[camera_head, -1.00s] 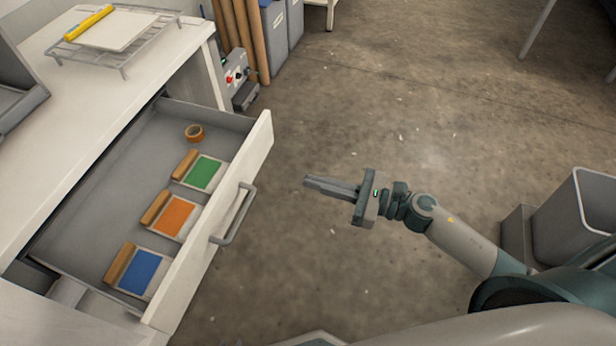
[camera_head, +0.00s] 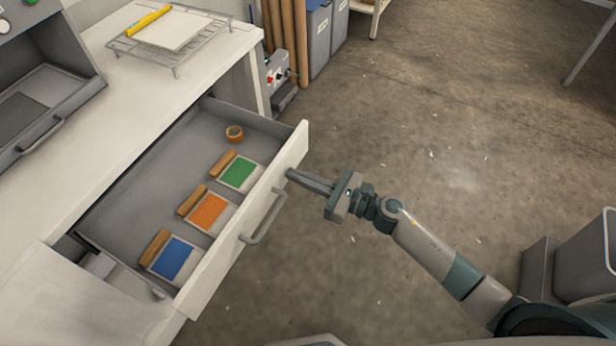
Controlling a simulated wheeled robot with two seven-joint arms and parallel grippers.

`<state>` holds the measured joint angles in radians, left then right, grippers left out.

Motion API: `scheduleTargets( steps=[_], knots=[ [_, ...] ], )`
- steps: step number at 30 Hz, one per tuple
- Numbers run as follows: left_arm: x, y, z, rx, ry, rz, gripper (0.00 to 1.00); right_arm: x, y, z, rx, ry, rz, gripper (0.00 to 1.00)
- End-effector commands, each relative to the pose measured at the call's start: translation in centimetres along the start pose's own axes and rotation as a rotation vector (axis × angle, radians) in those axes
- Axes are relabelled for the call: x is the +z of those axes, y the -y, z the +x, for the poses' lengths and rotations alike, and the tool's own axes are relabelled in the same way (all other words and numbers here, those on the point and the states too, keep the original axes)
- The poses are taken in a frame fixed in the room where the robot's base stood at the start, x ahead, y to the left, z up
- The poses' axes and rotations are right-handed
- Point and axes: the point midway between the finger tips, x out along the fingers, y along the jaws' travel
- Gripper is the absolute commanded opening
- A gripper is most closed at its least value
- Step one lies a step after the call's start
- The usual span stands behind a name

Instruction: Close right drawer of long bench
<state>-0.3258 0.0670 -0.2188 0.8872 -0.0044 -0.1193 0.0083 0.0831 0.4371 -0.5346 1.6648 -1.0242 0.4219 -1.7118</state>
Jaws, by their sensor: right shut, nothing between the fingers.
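The drawer (camera_head: 247,230) of the white long bench (camera_head: 95,185) is pulled well out, with a grey bar handle (camera_head: 267,222) on its front. My right gripper (camera_head: 289,174) is shut and empty. Its fingertips are close to the outer side of the drawer front, just beyond the handle's far end; I cannot tell whether they touch. My left gripper is not in view.
A wire rack (camera_head: 172,40) with a white board and yellow bar stands on the bench top, beside a grey machine (camera_head: 48,85). Brown tubes (camera_head: 283,40) and grey bins (camera_head: 320,40) stand behind. A grey bin (camera_head: 585,262) is at right. The middle floor is clear.

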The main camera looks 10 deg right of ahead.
Motion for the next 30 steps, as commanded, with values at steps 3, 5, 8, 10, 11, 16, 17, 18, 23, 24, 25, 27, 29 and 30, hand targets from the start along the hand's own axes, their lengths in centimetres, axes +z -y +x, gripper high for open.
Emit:
scheduleTargets(
  steps=[3, 5, 8, 10, 11, 16, 17, 18, 23, 24, 25, 27, 29, 30],
  knots=[
    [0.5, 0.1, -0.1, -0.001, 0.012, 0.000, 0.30, 0.1, 0.0, 0.4, 0.000, 0.001, 0.000, 0.00],
    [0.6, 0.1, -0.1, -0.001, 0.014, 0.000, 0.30, 0.1, 0.0, 0.4, 0.000, 0.001, 0.000, 0.00],
    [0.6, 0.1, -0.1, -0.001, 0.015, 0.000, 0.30, 0.0, 0.0, 0.4, 0.000, 0.001, 0.000, 0.00],
    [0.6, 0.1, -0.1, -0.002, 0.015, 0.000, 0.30, 0.0, 0.0, 0.4, 0.001, 0.001, 0.000, 0.00],
    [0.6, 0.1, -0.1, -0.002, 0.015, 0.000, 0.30, 0.0, 0.0, 0.4, 0.000, 0.001, 0.000, 0.00],
    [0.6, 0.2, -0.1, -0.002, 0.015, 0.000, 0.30, 0.0, 0.0, 0.5, 0.001, 0.001, 0.000, 0.00],
    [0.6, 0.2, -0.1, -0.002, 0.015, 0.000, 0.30, 0.0, 0.0, 0.6, 0.001, 0.001, -0.001, 0.00],
    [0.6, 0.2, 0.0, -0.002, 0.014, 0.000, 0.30, 0.0, 0.0, 0.7, 0.001, 0.001, -0.001, 0.00],
    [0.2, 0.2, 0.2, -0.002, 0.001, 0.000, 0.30, 0.0, 0.0, 2.0, 0.001, 0.001, -0.001, 0.00],
    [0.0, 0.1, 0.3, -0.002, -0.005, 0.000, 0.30, 0.0, 0.0, 2.4, 0.000, 0.002, 0.000, 0.00],
    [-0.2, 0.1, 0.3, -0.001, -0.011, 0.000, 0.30, 0.0, 0.0, 2.9, 0.000, 0.002, -0.001, 0.00],
    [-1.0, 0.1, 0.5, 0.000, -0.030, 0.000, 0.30, 0.0, -0.1, 4.0, 0.002, 0.003, -0.002, 0.00],
    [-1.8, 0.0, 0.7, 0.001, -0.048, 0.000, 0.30, 0.0, 0.0, 5.2, 0.001, 0.004, -0.001, 0.00],
    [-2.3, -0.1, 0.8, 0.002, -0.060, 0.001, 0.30, 0.0, 0.0, 6.1, 0.002, 0.004, -0.002, 0.00]
  ],
)
